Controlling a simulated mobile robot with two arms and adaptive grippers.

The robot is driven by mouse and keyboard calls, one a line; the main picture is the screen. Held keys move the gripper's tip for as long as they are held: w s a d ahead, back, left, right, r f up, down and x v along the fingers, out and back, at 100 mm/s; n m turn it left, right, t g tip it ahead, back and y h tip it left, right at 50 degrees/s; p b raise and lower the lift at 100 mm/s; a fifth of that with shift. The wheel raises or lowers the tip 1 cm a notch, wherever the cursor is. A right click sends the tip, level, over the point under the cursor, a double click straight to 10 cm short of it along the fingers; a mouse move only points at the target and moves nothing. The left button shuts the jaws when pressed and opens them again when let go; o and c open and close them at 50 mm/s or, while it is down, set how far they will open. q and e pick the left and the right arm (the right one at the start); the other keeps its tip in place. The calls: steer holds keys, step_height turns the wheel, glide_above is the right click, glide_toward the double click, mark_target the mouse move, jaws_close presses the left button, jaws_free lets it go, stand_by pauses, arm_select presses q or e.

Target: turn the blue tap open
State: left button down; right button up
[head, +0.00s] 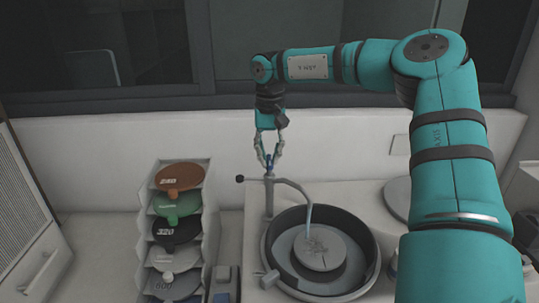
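The blue tap (268,160) is a small blue handle on top of a thin grey upright pipe, left of the round basin. My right gripper (269,163) points down from above, with its two fingers on either side of the blue tap. The fingertips converge on it and look shut on it, and they hide part of it. A curved spout (292,186) runs from the pipe out over the basin. A pale bluish line hangs from its end, and I cannot tell whether it is water or pipe. My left gripper is not in view.
The dark-rimmed basin (368,238) holds a round grey disc (320,250). A rack (205,195) of coloured, numbered discs stands to the left. A small black knob (240,179) sticks out left of the pipe. A white wall (180,135) is close behind.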

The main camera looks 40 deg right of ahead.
mark_target(269, 160)
steer(key=o, duration=0.4)
step_height(269, 160, up, 12)
stand_by(0.5)
steer(key=shift+f, duration=0.1)
stand_by(0.4)
